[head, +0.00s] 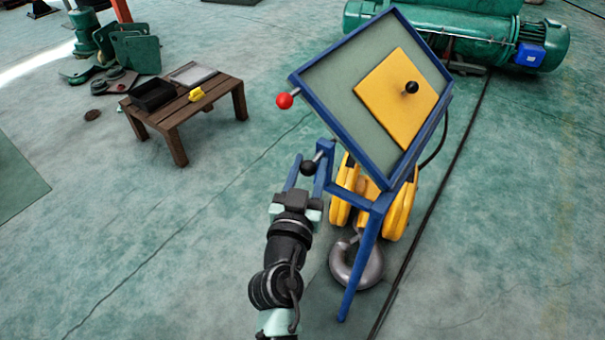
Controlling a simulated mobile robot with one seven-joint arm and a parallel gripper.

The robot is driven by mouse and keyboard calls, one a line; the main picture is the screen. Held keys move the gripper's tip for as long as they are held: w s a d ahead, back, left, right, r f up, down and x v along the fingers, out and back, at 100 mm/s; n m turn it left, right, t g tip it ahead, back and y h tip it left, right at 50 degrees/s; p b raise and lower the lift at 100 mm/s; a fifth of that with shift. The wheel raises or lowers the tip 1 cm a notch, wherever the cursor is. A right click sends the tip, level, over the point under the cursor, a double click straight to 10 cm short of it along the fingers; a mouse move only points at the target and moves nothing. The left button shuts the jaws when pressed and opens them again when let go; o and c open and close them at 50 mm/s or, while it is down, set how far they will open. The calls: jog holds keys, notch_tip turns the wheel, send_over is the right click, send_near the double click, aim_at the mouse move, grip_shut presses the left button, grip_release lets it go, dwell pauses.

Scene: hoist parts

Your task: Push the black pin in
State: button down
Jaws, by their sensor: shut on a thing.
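The black pin (308,168) shows as a round black knob at the left side of the blue stand (324,155), low beside the tilted board. My gripper (299,183) comes up from below and is shut at the pin. How deep the pin sits in the stand cannot be told from here. Another black knob (411,87) sits on the yellow plate (385,98) of the board, and a red knob (285,101) sticks out at the board's left corner.
A yellow hoist block with a grey hook (357,262) stands under and behind the board. A dark cable runs on the floor to the right. A low wooden table (182,108) with a black tray stands upper left. Green machinery (460,38) lies behind.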

jog(key=shift+w+a+r, duration=0.1)
jog(key=shift+a+r, duration=0.05)
jog(key=shift+a, duration=0.15)
jog(key=c, duration=0.7)
grip_release()
jog(key=shift+o, duration=0.9)
jog(key=shift+w+d, duration=0.1)
jog(key=shift+w, duration=0.05)
jog(key=shift+d, duration=0.1)
jog(key=shift+s+f, duration=0.2)
jog(key=shift+s, duration=0.1)
jog(key=b+v, duration=0.2)
jog(key=v, duration=1)
jog(key=shift+s+b, duration=0.25)
jog(key=shift+b, duration=0.05)
